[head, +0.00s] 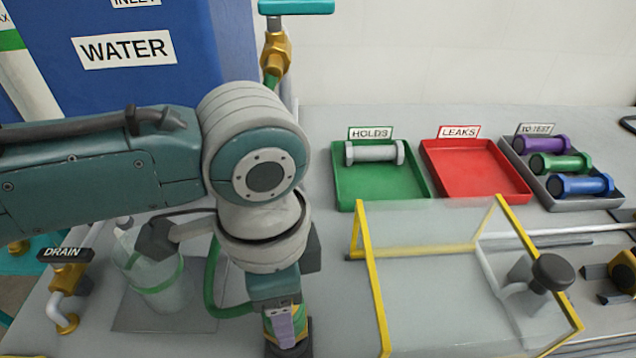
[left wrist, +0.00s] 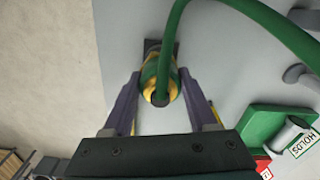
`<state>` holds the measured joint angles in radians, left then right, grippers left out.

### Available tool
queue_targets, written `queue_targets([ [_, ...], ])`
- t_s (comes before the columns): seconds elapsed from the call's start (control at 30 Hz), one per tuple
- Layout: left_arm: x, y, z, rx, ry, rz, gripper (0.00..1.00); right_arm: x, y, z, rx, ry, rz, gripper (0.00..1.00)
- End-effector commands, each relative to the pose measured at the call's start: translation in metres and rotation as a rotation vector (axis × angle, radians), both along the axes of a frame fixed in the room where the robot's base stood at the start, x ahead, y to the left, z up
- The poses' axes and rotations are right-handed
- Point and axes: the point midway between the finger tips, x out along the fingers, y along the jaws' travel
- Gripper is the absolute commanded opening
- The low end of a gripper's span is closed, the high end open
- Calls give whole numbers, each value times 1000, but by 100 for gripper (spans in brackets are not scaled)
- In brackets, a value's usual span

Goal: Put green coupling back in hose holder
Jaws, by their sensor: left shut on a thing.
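The green coupling (left wrist: 150,72) has yellow bands, and a green hose (left wrist: 174,40) runs from it. My left gripper (left wrist: 160,80) is shut on the coupling, with one purple finger on each side. In the head view the gripper (head: 285,325) points down at the bottom edge, and part of the coupling (head: 268,326) shows beside its finger. A dark block (left wrist: 152,46), seemingly the hose holder, lies behind the coupling; it also shows below the gripper in the head view (head: 290,351). I cannot tell whether the coupling is seated in it. My right gripper is out of view.
A clear guard with yellow edges (head: 372,290) stands right of my gripper. A clear jug (head: 155,285) stands at left. Behind are a green tray (head: 375,192) holding a grey piece, an empty red tray (head: 475,175) and a grey tray (head: 520,172) with three coloured pieces.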

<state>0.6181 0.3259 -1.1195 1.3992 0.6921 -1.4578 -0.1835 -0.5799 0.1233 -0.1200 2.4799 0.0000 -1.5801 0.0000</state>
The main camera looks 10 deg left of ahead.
Motion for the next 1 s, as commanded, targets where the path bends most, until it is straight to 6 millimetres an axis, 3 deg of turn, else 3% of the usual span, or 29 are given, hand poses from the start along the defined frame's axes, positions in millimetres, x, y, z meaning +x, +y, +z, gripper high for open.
queue_targets([
  [1.0,0,0,-21,-1,0,0,0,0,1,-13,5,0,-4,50],
])
